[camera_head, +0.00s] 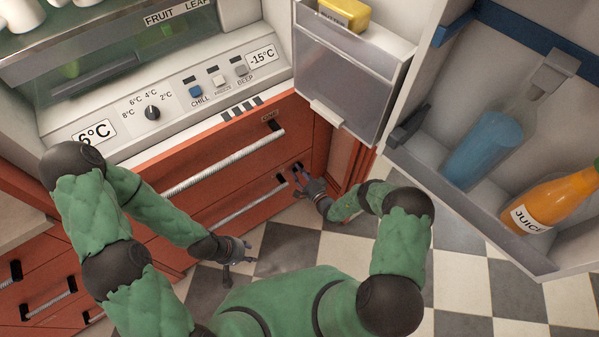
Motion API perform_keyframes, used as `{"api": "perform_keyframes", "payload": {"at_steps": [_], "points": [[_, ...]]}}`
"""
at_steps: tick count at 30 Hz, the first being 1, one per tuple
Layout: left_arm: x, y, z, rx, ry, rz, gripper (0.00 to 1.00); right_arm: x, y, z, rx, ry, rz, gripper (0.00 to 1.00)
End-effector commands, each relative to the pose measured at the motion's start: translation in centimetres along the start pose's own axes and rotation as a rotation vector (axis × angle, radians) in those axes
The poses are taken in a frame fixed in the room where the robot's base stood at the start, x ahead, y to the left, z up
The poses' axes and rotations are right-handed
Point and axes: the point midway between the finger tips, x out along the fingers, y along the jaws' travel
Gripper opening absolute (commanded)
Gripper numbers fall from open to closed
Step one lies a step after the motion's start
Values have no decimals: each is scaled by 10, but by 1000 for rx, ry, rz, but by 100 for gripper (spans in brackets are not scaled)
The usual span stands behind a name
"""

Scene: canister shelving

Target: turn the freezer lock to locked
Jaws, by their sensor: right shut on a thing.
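The freezer is the red-orange drawer front (222,205) low on the unit, with a long pale bar handle (250,204). My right gripper (298,178) is at the right end of this front, just right of the handle's end. It is shut on a small dark part there, which I take for the freezer lock. The fingers hide most of it, so I cannot tell which way it is turned. My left gripper (236,266) is low in front of the drawers, empty, with its fingers apart.
Above are a control panel with a dial (152,113) and a blue CHILL button (196,91). An open door at right holds a blue-filled bottle (484,150) and an orange juice bottle (556,203). A yellow tub (344,14) stands on a shelf. Checkered floor lies below.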

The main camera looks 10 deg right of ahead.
Motion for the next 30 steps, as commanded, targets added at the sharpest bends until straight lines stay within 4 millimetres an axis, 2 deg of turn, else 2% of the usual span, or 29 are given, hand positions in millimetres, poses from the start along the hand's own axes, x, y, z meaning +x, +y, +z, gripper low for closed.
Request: {"api": "perform_keyframes", "payload": {"at_steps": [1, 11, 12, 13, 30], "points": [[0, 0, 0, 0, 0, 0, 40, 4, -6, -1, -11, -5, -14, 4], [0, 0, 0, 0, 0, 0, 40, 4, -6, 0, -12, -7, -14, 4], [0, 0, 0, 0, 0, 0, 40, 4, -6, 0, -12, -7, -14, 45], [0, 0, 0, 0, 0, 0, 40, 4, -6, 0, -12, -6, -14, 49], [0, 0, 0, 0, 0, 0, 40, 1, -1, 0, 1, -2, -3, 49]]}}
